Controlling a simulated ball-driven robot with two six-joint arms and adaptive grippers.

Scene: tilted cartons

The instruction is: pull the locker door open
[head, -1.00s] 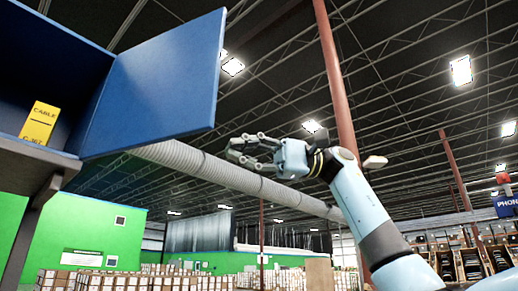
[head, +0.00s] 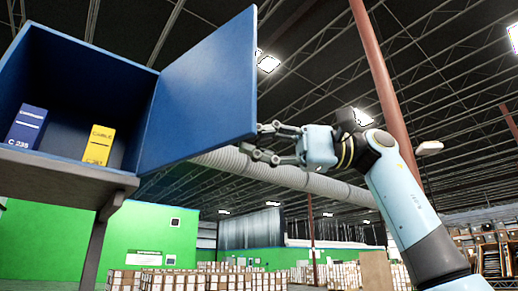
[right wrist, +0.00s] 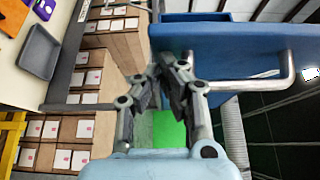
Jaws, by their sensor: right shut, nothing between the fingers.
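The blue locker (head: 66,78) stands at the left of the head view. Its door (head: 205,85) stands wide open, swung out to the right. In the right wrist view the door (right wrist: 225,42) fills the upper right, with a metal bar handle (right wrist: 245,84) on it. My right gripper (head: 264,143) is just right of the door's free edge, near its lower corner. In the wrist view its fingers (right wrist: 168,66) are drawn together with nothing between them, close to the handle's left end but not around the bar. My left gripper is not in view.
A blue carton (head: 26,128) and a yellow carton (head: 98,145) stand tilted inside the locker. The wrist view shows a grey tray (right wrist: 40,55) on a pale surface and stacked boxes (right wrist: 55,130). The space right of the door holds only my right arm.

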